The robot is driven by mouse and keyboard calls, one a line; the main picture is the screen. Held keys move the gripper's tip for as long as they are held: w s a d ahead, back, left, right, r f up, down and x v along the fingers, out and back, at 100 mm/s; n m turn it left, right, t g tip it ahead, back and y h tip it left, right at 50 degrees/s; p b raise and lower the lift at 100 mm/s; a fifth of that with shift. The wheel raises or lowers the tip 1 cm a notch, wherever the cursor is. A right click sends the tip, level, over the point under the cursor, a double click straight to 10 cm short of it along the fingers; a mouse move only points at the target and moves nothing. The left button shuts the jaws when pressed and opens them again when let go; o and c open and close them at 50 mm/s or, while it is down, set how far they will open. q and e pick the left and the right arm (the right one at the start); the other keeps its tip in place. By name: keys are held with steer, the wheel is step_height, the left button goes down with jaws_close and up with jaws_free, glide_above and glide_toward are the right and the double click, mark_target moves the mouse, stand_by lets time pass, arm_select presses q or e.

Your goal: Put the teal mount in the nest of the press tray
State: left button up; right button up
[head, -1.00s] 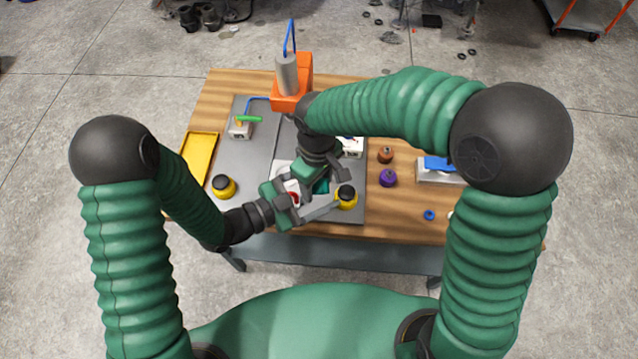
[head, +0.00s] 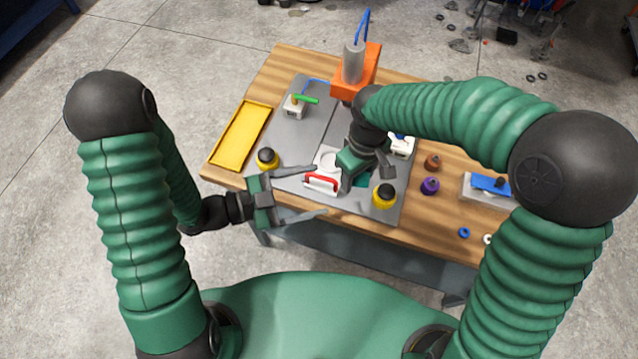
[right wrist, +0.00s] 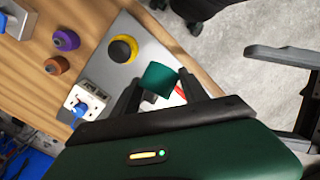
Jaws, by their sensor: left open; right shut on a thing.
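The teal mount (head: 361,181) is mostly hidden behind my right gripper in the head view. In the right wrist view the mount (right wrist: 158,80) sits between the fingers of my right gripper (right wrist: 160,84), which is shut on it. The right gripper (head: 366,172) is over the grey plate, just right of the press tray. The press tray (head: 313,185) is white, with a red handle at its front and a round nest (head: 330,160) that is partly visible and looks empty. My left gripper (head: 320,190) is open and empty, its fingers spread around the tray's handle end, contact unclear.
The orange press (head: 355,68) stands behind the tray. Two yellow buttons with black tops (head: 268,160) (head: 385,197) flank the tray. A yellow bin (head: 240,135) is at left. Purple (head: 430,186) and brown (head: 432,162) pieces and a blue-topped fixture (head: 490,185) are at right.

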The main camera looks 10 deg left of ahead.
steer(key=w+a+f+n, duration=0.1)
steer(key=w+f+n, duration=0.1)
steer(key=f, duration=0.1)
steer(key=w+a+f+n, duration=0.1)
steer(key=n, duration=0.1)
steer(key=shift+w+a+f, duration=0.15)
steer(key=shift+w+a, duration=0.15)
steer(key=shift+a, duration=0.05)
steer(key=s+d+r+m, duration=0.6)
steer(key=d+r+m, duration=0.1)
steer(key=r+m, duration=0.15)
arm_select(q)
steer(key=shift+d, duration=0.2)
steer(key=shift+w+a, duration=0.1)
steer(key=shift+a, duration=0.15)
steer(key=shift+c, duration=0.3)
steer(key=w+a+r+n+g+h, duration=0.1)
steer(key=w+a+r+n+g, duration=0.35)
steer(key=w, duration=0.55)
steer(key=s+x, duration=0.1)
steer(key=x, duration=1)
steer(key=shift+w+d, duration=0.2)
steer(key=shift+d, duration=0.05)
arm_select(e)
steer(key=w+a+r+m, duration=0.1)
steer(key=w+a+m, duration=0.3)
steer(key=w+a, duration=0.4)
steer(key=shift+a, duration=0.5)
